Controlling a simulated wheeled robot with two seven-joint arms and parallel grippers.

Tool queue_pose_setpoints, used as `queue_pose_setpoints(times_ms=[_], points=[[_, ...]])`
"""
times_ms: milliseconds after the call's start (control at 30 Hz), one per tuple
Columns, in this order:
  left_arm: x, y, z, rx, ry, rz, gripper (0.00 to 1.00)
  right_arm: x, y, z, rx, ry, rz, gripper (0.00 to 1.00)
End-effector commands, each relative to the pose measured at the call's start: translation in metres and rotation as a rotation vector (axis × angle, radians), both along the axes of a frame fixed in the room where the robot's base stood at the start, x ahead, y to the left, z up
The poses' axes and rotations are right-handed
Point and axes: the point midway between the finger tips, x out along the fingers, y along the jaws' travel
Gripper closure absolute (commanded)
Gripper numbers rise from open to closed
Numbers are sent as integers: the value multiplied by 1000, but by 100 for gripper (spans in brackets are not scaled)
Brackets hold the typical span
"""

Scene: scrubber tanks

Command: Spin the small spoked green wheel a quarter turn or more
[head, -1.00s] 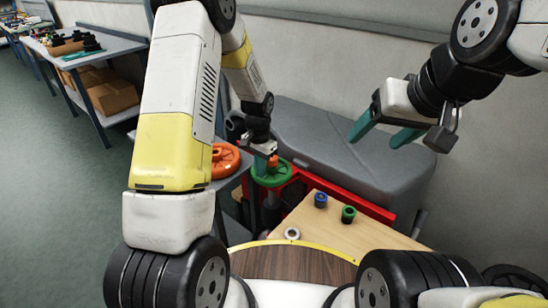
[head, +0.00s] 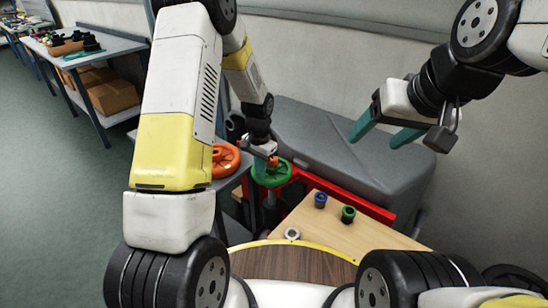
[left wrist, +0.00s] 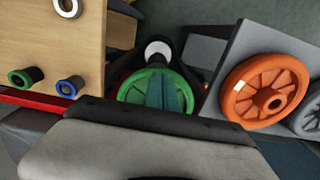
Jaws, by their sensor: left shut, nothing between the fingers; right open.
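The small spoked green wheel (head: 271,174) stands beside the orange wheel in the head view. It also shows in the middle of the left wrist view (left wrist: 133,92), partly hidden by my teal fingers. My left gripper (head: 267,164) is shut with nothing between its fingers. In the left wrist view its fingertips (left wrist: 165,92) lie over the wheel's spokes, inside the rim; I cannot tell whether they touch it. My right gripper (head: 380,134) is open and empty, raised at the right, well away from the wheel.
A larger orange spoked wheel (left wrist: 265,92) is close beside the green one. A grey tank (head: 340,150) and a red bar (head: 345,197) stand behind. A wooden top (head: 340,235) holds a blue ring piece (head: 320,200), a green one (head: 348,214) and a white ring (head: 292,233).

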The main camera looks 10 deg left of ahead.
Motion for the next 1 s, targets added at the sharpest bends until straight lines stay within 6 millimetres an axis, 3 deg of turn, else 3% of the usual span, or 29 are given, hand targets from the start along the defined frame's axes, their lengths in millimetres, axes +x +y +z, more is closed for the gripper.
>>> queue_pose_setpoints(times_ms=[467, 733, 1000], points=[[0, 0, -7, 0, 0, 0, 100, 0, 0, 0, 0, 0, 0, 34], [-6, -15, -6, 0, 0, -1, 100, 0, 0, 0, 0, 0, 0, 34], [-6, -16, -6, 0, 0, 0, 100, 0, 0, 0, 0, 0, 0, 34]])
